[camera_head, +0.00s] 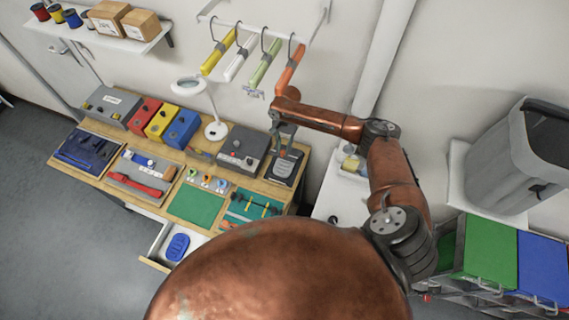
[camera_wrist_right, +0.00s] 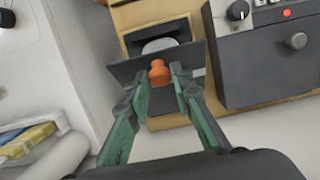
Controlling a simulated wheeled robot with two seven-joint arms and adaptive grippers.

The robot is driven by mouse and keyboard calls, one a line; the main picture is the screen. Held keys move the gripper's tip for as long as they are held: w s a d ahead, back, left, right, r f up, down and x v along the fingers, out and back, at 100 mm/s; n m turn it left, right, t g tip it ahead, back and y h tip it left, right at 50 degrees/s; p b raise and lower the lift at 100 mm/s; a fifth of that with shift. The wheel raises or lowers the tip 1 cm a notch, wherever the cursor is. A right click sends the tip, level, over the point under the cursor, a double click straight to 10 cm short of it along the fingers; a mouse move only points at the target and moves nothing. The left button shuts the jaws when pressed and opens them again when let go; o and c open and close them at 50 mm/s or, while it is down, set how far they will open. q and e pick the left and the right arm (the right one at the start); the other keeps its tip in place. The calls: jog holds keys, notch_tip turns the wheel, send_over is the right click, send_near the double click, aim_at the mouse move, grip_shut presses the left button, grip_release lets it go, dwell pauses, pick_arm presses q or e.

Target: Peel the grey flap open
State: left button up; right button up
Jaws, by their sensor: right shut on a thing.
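In the right wrist view, a dark grey flap (camera_wrist_right: 125,72) sits on a wooden surface, with a light rounded shape (camera_wrist_right: 158,46) showing behind it. An orange knob-like tab (camera_wrist_right: 158,74) stands at its middle. My right gripper (camera_wrist_right: 161,82) has its green-grey fingertips closed on this tab from both sides. In the head view my right gripper (camera_head: 284,142) reaches down over the right end of the bench, above a dark plate with a light grey pad (camera_head: 286,167). The gripper partly hides the plate there. My left gripper is not in view.
A grey control box (camera_head: 242,148) stands close beside the gripper; its knobs also show in the right wrist view (camera_wrist_right: 268,50). The bench (camera_head: 60,162) holds several trays and boxes. An open drawer (camera_head: 155,262) juts out in front.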

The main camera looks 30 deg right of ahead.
jog(key=shift+w+d+r, duration=0.1)
jog(key=shift+w+d, duration=0.05)
jog(key=shift+d, duration=0.05)
jog(key=shift+w+d+r, duration=0.65)
jog(key=shift+d, duration=0.15)
jog(key=o, duration=0.9)
jog(key=shift+o, duration=0.2)
jog(key=shift+a, duration=0.1)
notch_tip(320, 180, up, 9)
jog(key=s+a, duration=0.1)
jog(key=shift+s+a, duration=0.2)
jog(key=shift+a, duration=0.05)
jog(key=shift+a, duration=0.1)
dwell(0.5)
